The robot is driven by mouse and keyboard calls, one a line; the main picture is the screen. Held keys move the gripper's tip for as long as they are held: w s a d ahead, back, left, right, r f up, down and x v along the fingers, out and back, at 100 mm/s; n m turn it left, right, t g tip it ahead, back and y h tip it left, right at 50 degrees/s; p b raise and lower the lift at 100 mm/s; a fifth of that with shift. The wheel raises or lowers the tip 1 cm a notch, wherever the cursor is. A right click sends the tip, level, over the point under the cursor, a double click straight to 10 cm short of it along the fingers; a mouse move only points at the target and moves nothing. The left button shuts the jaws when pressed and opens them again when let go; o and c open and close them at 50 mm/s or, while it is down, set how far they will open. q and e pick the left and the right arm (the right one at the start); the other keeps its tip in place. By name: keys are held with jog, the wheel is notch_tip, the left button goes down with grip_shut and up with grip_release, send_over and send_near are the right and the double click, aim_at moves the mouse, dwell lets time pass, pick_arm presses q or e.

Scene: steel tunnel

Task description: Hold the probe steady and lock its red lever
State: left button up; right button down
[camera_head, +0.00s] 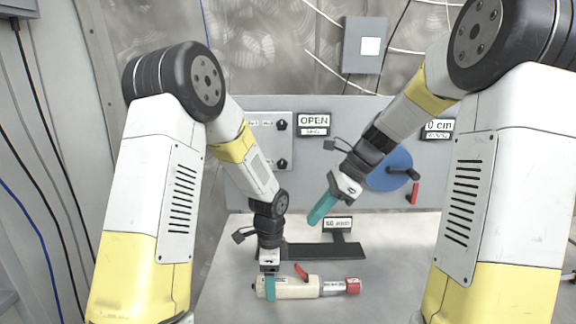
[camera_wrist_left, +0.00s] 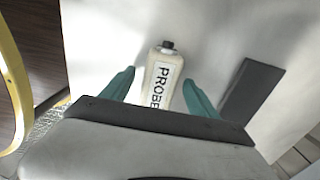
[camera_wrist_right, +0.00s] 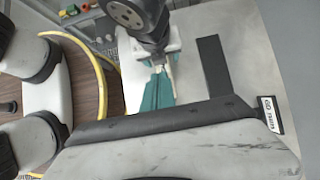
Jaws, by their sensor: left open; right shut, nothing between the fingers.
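The cream probe (camera_head: 300,289) lies on the grey table with a red cap at its right end. Its red lever (camera_head: 301,271) sticks up at an angle from the probe's upper side. In the left wrist view the probe (camera_wrist_left: 162,78), lettered PROBE, lies between the teal fingers with gaps on both sides. My left gripper (camera_head: 270,288) is open over the probe's left part, left of the lever. My right gripper (camera_head: 320,212) is shut and empty, raised above the table behind the probe. Its teal fingers are together in the right wrist view (camera_wrist_right: 157,91).
A dark flat bracket (camera_head: 325,251) with a small display (camera_head: 338,224) stands behind the probe. A panel at the back carries an OPEN sign (camera_head: 313,121), knobs, and a blue disc (camera_head: 390,170) with a red-handled crank. The table right of the probe is clear.

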pick_arm(q)
notch_tip(320, 180, up, 10)
jog(key=r, duration=0.1)
jog(key=s+a+r+n+t+h, duration=0.1)
jog(key=s+a+r+n+t, duration=0.2)
jog(key=s+a+r+n, duration=0.2)
jog(key=s+a+r+n+t+h, duration=0.1)
jog(key=s+a+r+n+t, duration=0.2)
jog(key=s+r+n, duration=0.8)
jog(key=shift+s+a+r+n, duration=0.2)
jog(key=shift+s+a+n, duration=0.5)
jog(key=shift+a, duration=0.3)
pick_arm(e)
jog(key=s+d+r+n+t+h, duration=0.2)
jog(key=s+d+r+n+t, duration=0.1)
jog(key=s+n, duration=0.5)
jog(key=s+d+r+n+t+h, duration=0.2)
jog(key=s+d+r+n+t, duration=0.1)
jog(key=s+n, duration=0.6)
jog(key=shift+s+d+r+n+h, duration=0.15)
jog(key=shift+d+r+n+h, duration=0.15)
jog(key=shift+d+r+n, duration=0.4)
